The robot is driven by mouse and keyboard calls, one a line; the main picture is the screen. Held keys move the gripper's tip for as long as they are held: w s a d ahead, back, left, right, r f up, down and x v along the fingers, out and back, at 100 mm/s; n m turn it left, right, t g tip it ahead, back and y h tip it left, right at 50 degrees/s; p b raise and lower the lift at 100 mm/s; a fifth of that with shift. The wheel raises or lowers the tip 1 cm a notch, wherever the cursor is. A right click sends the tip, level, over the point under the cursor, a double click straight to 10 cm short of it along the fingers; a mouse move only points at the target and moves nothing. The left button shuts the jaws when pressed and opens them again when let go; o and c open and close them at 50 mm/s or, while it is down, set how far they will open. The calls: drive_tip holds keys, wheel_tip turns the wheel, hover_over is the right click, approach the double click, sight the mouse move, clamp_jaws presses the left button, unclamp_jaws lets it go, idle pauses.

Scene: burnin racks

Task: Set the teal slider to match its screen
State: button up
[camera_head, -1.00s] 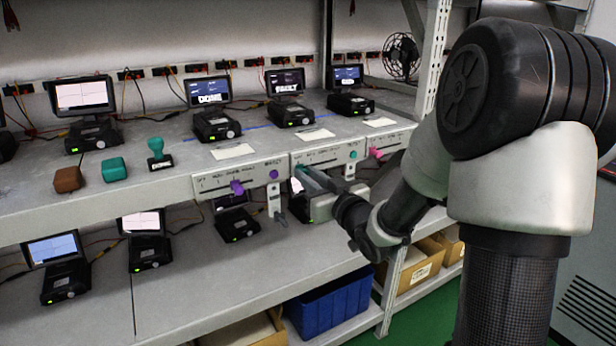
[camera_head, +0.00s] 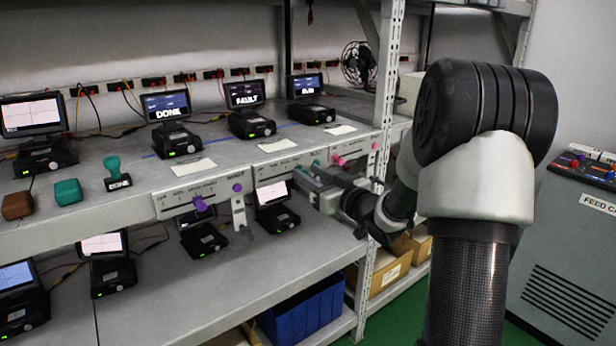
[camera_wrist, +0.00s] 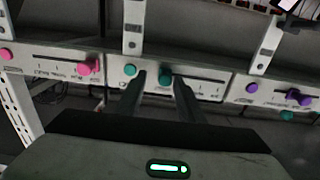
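The teal slider knob (camera_wrist: 165,79) shows in the wrist view, at the end of its slot nearest the round teal button (camera_wrist: 130,69). My gripper (camera_wrist: 161,79) is open around it, one finger on each side; the knob looks closer to the right finger, and contact is unclear. In the head view my gripper (camera_head: 302,176) is at the right part of the teal panel (camera_head: 268,190) and hides the knob. The screen (camera_head: 245,94) above this panel reads "FAULT". The slot's labels are too small to read.
The panel to the left has a purple slider (camera_head: 199,203); the one to the right has a pink knob (camera_wrist: 84,68). Other screens read "DONE" (camera_head: 167,105) and, less clearly, "RUN" (camera_head: 307,85). A teal stamp (camera_head: 115,172) and two blocks stand on the shelf at left.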

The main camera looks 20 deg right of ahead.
drive_tip(key=shift+a, duration=0.1)
drive_tip(key=p+v, duration=0.1)
drive_tip(key=v, duration=1.6)
drive_tip(key=shift+s, duration=0.25)
